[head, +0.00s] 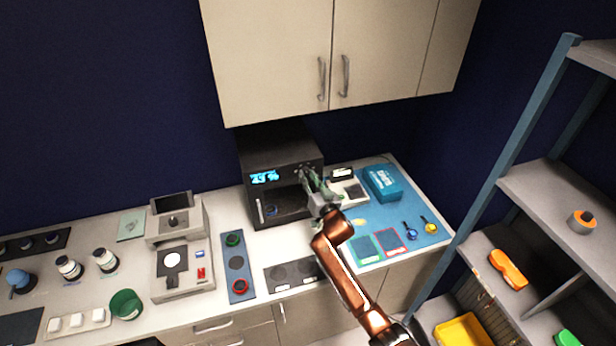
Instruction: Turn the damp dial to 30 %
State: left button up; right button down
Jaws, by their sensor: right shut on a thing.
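The black cabinet (285,158) stands on the counter against the back wall. Its blue display (264,177) shows a percentage that looks like 23 %, though the digits are blurred. Small dials (301,170) sit on the right of its front, partly hidden by my gripper. My right gripper (309,178) is at these dials, its fingers shut on one of them. The markings and the exact dial are too small to tell. My left gripper is not in view.
A grey instrument (182,270) stands left of the cabinet. A blue box (383,183) is at right. Wall cupboards (270,55) hang above; a shelf rack (520,150) stands right.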

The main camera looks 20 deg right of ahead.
jog(key=n, duration=0.5)
jog(key=shift+n+h+p, duration=0.3)
jog(key=shift+n, duration=0.1)
dwell(0.4)
jog(key=c, duration=1.6)
grip_release()
jog(key=s, duration=0.8)
jog(key=s+d+r, duration=0.1)
jog(key=s, duration=0.3)
